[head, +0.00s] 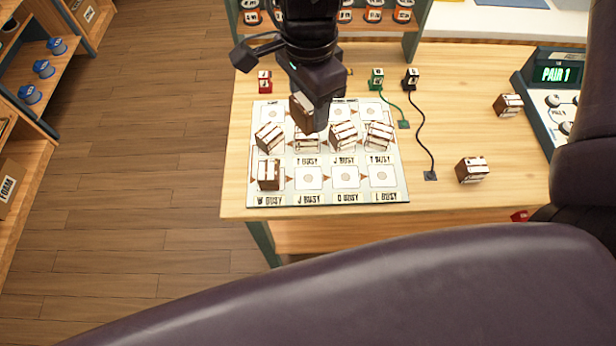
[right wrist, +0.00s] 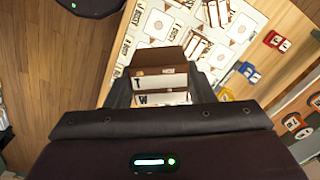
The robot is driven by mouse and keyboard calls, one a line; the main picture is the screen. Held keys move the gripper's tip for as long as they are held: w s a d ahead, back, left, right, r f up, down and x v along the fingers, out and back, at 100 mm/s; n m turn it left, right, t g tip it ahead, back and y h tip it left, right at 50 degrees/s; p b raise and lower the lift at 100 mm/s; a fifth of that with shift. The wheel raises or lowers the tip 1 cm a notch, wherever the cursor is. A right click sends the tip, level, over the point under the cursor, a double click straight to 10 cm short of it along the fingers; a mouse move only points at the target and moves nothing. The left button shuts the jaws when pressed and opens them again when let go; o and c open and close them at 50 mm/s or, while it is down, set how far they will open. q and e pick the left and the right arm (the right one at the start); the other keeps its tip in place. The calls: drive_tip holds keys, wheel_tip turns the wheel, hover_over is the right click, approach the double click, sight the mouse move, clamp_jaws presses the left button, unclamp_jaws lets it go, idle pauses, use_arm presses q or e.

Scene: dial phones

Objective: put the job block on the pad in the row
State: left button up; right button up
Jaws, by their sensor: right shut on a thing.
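My right gripper (head: 308,125) hangs over the white pad mat (head: 327,203) on the table, fingers down. It is shut on a brown-and-white block (head: 301,114), which also shows between the fingers in the right wrist view (right wrist: 158,65). I cannot tell whether this is the job block. On the mat's middle row stand several similar blocks, such as the left one (head: 269,137) and the right one (head: 379,136). Another block (head: 268,175) stands on the front row's left pad. The front row's other pads, such as one pad (head: 308,178), are bare. My left gripper is out of view.
Two loose blocks lie right of the mat, one near (head: 473,169) and one farther back (head: 508,105). A console reading PAIR 1 (head: 556,75) stands at the right. A green plug piece (head: 376,79) and a black one (head: 411,79) trail cords.

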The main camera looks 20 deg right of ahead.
drive_tip(key=shift+s+a+n, duration=0.1)
drive_tip(key=shift+s+n, duration=0.1)
drive_tip(key=shift+n, duration=1)
drive_tip(key=shift+f+n, duration=0.3)
drive_tip(key=shift+f, duration=0.05)
wheel_tip(320, 180, down, 16)
drive_tip(key=shift+r+b, duration=0.25)
drive_tip(key=shift+b, duration=0.45)
wheel_tip(320, 180, down, 3)
drive_tip(key=shift+s+f, duration=0.1)
drive_tip(key=shift+f, duration=0.3)
drive_tip(key=shift+f+b, duration=0.1)
drive_tip(key=shift+b, duration=0.3)
drive_tip(key=o, duration=1)
